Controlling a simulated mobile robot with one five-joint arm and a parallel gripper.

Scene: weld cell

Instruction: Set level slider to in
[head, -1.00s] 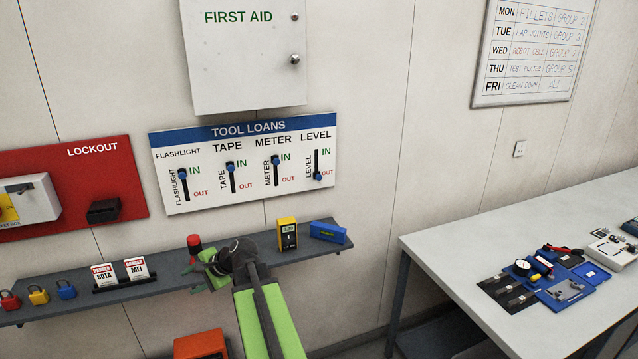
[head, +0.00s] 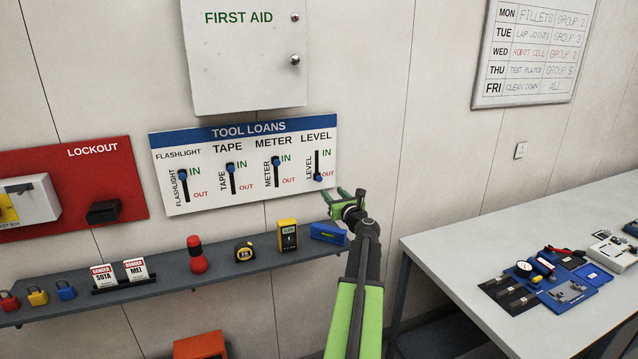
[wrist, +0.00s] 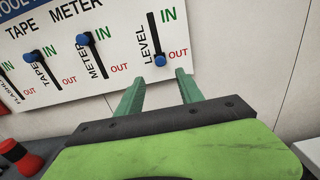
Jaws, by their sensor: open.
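The level slider (head: 318,178) is a blue knob on a black vertical slot at the right end of the white TOOL LOANS board (head: 240,204). Its knob is at the bottom of the slot, beside the red OUT. The level knob also shows in the wrist view (wrist: 160,61), just beyond and between the two green fingertips. My gripper (head: 335,199) is open and empty, just below and right of the level knob in the head view. It appears apart from the knob. The flashlight, tape and meter knobs sit near the top of their slots, by IN.
A shelf (head: 120,285) runs below the board. It carries a red flashlight (head: 197,255), a tape measure (head: 244,251), a yellow meter (head: 288,235) and a blue level case (head: 328,234). A grey table (head: 440,239) stands at the right.

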